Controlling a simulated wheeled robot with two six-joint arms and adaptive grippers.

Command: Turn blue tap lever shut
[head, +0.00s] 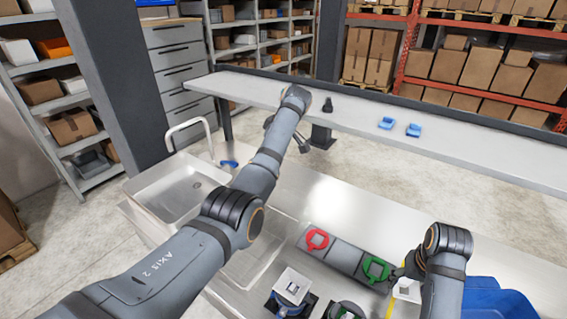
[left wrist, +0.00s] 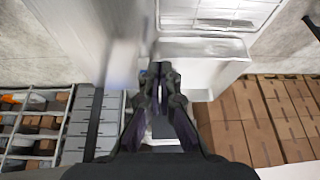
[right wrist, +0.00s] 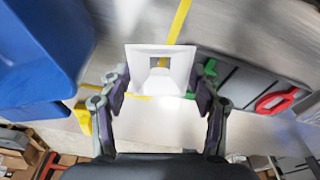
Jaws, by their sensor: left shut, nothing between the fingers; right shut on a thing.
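The blue tap lever (head: 229,163) shows beside the sink (head: 165,200), below and right of the pale curved tap spout (head: 190,124). My left arm reaches across the scene, past the lever in the head view. In the left wrist view my left gripper (left wrist: 163,72) is shut and empty, its fingertips together. A small blue patch shows at its tips; I cannot tell if it touches the lever. My right gripper (right wrist: 160,90) is shut on a white square-rimmed piece (right wrist: 138,56), held near the grey dispenser block, which has a red ring (head: 317,239) and a green ring (head: 376,269).
A blue bin (head: 500,300) stands at the lower right, close to my right arm. A white-topped device (head: 293,285) stands at the front. A long raised shelf (head: 460,150) behind holds two small blue items (head: 386,123) and a dark one (head: 328,105).

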